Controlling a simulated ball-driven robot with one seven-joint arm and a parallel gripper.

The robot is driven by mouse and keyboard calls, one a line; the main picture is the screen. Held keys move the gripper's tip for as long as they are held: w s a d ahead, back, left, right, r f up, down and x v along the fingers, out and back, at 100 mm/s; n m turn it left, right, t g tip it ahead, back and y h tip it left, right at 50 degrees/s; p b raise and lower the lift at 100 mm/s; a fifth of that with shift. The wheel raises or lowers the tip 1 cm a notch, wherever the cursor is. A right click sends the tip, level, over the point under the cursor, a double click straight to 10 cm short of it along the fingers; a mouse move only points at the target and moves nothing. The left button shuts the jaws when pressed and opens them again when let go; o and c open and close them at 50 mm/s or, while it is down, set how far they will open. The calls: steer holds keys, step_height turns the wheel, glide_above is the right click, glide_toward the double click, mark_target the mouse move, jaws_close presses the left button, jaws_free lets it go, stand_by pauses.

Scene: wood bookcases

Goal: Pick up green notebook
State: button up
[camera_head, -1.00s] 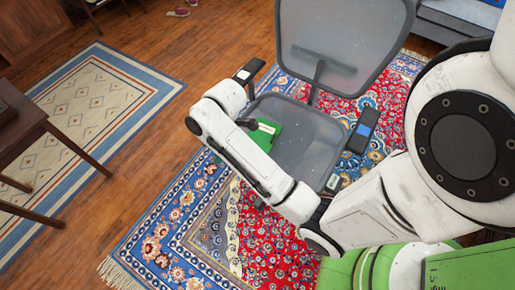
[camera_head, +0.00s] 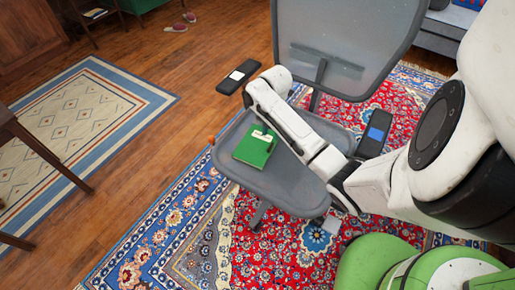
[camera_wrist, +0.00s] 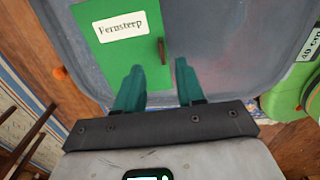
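The gap in height cannot be told. My fingers are not clear in the head view.
The chair seat (camera_head: 220,163) has a backrest (camera_head: 345,40) behind it and armrests at left (camera_head: 238,76) and right (camera_head: 375,131). A patterned red and blue rug (camera_head: 185,215) lies under the chair. A dark wooden table (camera_head: 40,150) stands at the left.

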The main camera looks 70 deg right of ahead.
mark_target(271, 146)
steer(key=f+b, duration=0.1)
steer(key=f, duration=0.1)
steer(key=f+b, duration=0.1)
steer(key=f, duration=0.4)
steer(key=shift+s+a+b, duration=0.1)
steer(key=shift+a+b, duration=0.2)
steer(key=shift+b, duration=0.1)
steer(key=shift+r, duration=0.1)
steer(key=shift+c, duration=0.3)
jaws_close()
